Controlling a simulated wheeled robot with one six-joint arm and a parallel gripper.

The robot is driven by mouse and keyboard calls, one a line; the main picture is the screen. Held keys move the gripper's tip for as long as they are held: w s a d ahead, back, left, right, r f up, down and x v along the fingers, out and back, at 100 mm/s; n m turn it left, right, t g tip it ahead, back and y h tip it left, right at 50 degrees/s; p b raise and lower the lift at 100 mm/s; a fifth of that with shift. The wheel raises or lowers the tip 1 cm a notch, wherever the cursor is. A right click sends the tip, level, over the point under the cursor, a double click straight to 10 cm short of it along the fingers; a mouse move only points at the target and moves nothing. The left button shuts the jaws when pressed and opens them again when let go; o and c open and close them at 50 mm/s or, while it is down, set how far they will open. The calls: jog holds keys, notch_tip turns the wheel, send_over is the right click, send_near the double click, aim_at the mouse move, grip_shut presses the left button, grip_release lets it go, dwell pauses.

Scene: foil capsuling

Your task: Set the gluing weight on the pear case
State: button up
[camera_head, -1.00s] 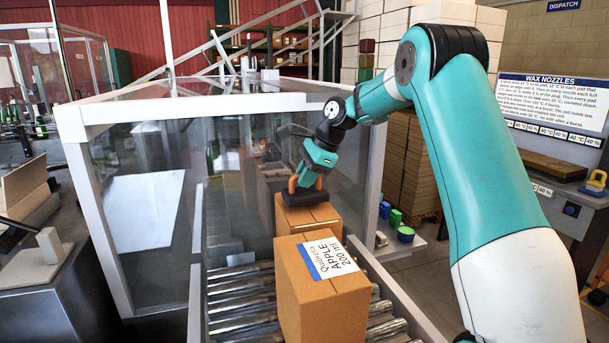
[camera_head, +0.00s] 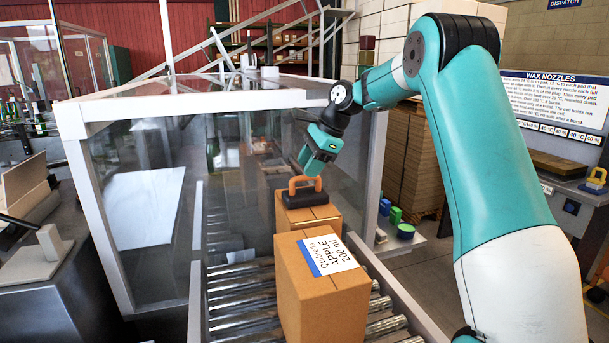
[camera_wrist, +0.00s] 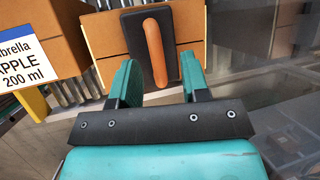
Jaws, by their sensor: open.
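The gluing weight (camera_head: 297,201), a dark block with an orange loop handle, rests on top of the rear brown case (camera_head: 320,215) on the roller conveyor. That case's label does not show, so I cannot read whether it is pear. In the wrist view the weight (camera_wrist: 140,20) lies flat on the case top (camera_wrist: 103,40).
A nearer case (camera_head: 310,290) labelled APPLE 200 ml stands in front on the rollers (camera_head: 240,300). A clear-walled enclosure (camera_head: 140,200) borders the conveyor on the left.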

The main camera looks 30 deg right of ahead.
jog(key=p+v, duration=0.2)
jog(key=v, duration=0.8)
jog(key=s+a+n+g+y, duration=0.1)
jog(key=s+a+n, duration=0.45)
jog(key=a, duration=0.55)
jog(key=s+a+n+g, duration=0.1)
jog(key=s+a+n, duration=0.3)
jog(key=a+n, duration=0.5)
jog(key=s+a+f+n, duration=0.2)
jog(key=s+a+n, duration=0.1)
jog(key=s, duration=0.4)
jog(key=s+a+f+n+g, duration=0.1)
jog(key=s+a+f+n, duration=0.2)
jog(key=s+n, duration=0.3)
jog(key=s+a+f+n, duration=0.3)
jog(key=s+a+n, duration=0.1)
jog(key=s, duration=0.5)
jog(key=shift+s+a+f+g+h, duration=0.2)
jog(key=shift+s+a+g+h, duration=0.15)
jog(key=shift+a+g+h, duration=0.05)
notch_tip(320, 180, down, 7)
jog(key=b, duration=0.7)
